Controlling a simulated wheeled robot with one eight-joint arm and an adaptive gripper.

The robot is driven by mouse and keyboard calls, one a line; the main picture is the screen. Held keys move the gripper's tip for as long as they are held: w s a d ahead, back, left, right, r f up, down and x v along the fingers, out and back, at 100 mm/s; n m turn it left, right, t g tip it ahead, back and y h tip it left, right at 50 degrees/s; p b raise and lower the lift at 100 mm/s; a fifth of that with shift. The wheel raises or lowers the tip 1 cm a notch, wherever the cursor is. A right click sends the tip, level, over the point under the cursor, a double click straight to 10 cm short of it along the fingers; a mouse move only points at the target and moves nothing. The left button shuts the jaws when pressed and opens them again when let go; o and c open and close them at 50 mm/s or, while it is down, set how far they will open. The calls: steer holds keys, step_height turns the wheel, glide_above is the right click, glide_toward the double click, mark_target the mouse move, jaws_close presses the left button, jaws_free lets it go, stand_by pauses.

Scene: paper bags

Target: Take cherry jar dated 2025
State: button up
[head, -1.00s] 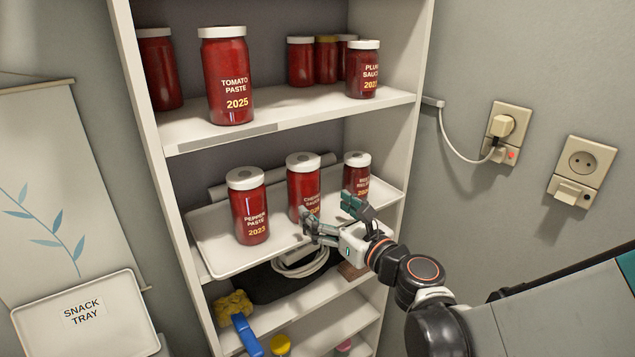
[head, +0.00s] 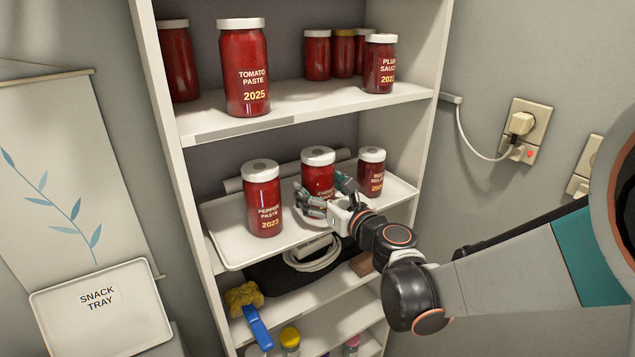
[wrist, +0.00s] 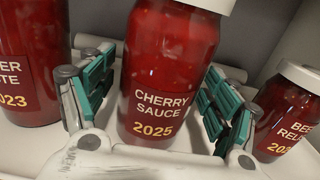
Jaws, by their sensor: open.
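The cherry sauce jar (head: 318,172) is red with a white lid and stands upright in the middle of the white tray on the middle shelf. In the wrist view its label reads "CHERRY SAUCE 2025" (wrist: 160,85). My gripper (head: 330,198) is open, with one finger on each side of this jar. In the wrist view the green-padded fingers of my gripper (wrist: 155,100) flank the jar, and a gap shows at least on the right side. Whether the left pads touch it I cannot tell.
A pepper paste jar dated 2023 (head: 263,200) stands left on the tray (head: 236,256); a relish jar (head: 371,174) stands right, close to my gripper. Tomato paste 2025 (head: 244,70) and plum sauce (head: 380,65) are on the shelf above. A snack tray (head: 110,325) is at lower left.

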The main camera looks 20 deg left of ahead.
steer(key=c, duration=0.9)
steer(key=shift+r, duration=0.3)
steer(key=shift+r+p, duration=0.75)
steer(key=shift+r, duration=0.15)
steer(key=v, duration=1.6)
steer(key=shift+r, duration=0.25)
